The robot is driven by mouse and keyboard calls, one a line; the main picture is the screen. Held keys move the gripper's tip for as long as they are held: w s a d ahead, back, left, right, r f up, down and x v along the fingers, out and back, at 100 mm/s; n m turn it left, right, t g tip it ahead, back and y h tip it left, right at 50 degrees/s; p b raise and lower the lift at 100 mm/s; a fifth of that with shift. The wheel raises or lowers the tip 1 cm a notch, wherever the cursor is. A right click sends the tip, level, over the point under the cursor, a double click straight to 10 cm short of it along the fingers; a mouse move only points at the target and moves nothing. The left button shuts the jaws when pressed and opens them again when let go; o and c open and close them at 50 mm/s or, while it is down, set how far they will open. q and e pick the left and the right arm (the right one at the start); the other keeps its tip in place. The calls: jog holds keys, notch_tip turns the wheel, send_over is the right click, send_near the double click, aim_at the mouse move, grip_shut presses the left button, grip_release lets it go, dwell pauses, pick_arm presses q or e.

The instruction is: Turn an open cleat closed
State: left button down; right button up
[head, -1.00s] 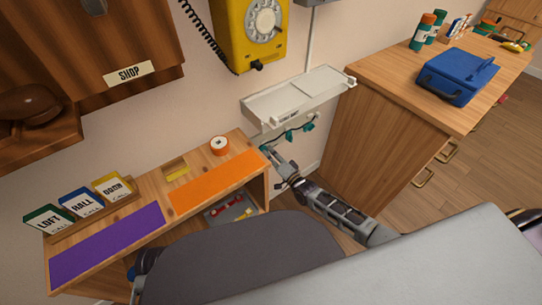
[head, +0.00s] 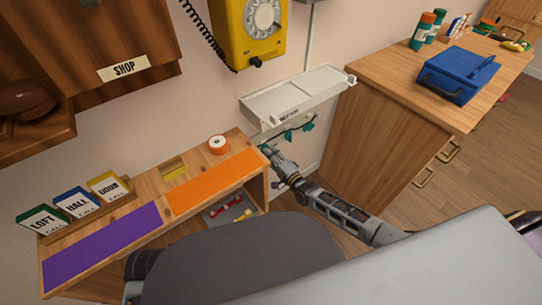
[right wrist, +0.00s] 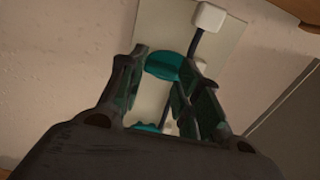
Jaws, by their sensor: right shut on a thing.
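Teal cleats hang on a pale plate under a white wall shelf (head: 300,92). One teal cleat (head: 308,126) shows in the head view, right of my gripper, with a dark cord beside it. My right gripper (head: 266,151) reaches up from below at the left end of the plate. In the right wrist view its two fingers (right wrist: 167,62) are shut on a teal cleat (right wrist: 162,66). More teal shows lower between the fingers (right wrist: 150,128). The fingers hide much of the held cleat, so I cannot tell its turn angle. My left gripper is not in view.
A yellow dial phone (head: 252,35) hangs above the shelf. A wooden cabinet (head: 390,135) with a blue case (head: 457,75) stands right.

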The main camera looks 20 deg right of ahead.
jog(key=o, duration=1)
jog(key=shift+s, duration=0.1)
jog(key=shift+v, duration=5.9)
